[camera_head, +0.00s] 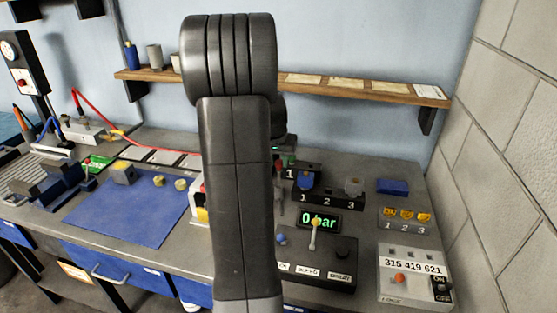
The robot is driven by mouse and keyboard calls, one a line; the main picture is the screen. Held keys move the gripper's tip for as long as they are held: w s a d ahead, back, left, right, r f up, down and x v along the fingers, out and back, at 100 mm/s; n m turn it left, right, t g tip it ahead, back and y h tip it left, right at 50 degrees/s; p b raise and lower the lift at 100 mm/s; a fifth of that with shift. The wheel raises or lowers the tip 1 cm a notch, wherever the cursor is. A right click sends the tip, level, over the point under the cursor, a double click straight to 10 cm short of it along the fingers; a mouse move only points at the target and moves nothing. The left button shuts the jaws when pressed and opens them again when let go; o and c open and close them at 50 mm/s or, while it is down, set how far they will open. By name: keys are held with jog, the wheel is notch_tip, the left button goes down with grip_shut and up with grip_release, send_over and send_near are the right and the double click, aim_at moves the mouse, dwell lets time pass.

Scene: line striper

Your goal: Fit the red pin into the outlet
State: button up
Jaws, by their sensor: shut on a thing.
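My own upright arm fills the middle of the view. It hides most of my gripper and whatever lies between the fingers. Only a small dark part, perhaps of the wrist or gripper, shows past the arm's right edge. I cannot make out the fingertips. No red pin can be told for sure; it may be behind the arm. A black block (327,201) marked 1, 2, 3 stands right of the arm, with a blue piece (305,181) and a grey piece (353,187) on top. I cannot tell whether the outlet is on this block.
A control box (342,262) with an upright lever and a "0 bar" display stands at the front. A white switch box (410,275) is at right. A blue mat (130,205) and red cable (150,143) lie left. A wooden shelf (370,90) runs along the wall.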

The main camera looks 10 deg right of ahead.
jog(key=shift+f+b, duration=2.55)
jog(key=shift+f, duration=0.5)
dwell(1.0)
jog(key=o, duration=1)
jog(key=shift+o, duration=0.3)
jog(key=shift+o, duration=1.3)
jog(key=shift+r, duration=0.15)
jog(key=d+p+v, duration=0.1)
jog(key=p+v, duration=0.2)
jog(key=v, duration=0.3)
jog(key=shift+s+a+r+p, duration=0.2)
jog(key=shift+a+r+p, duration=0.2)
jog(key=shift+a, duration=0.15)
jog(key=shift+f, duration=0.1)
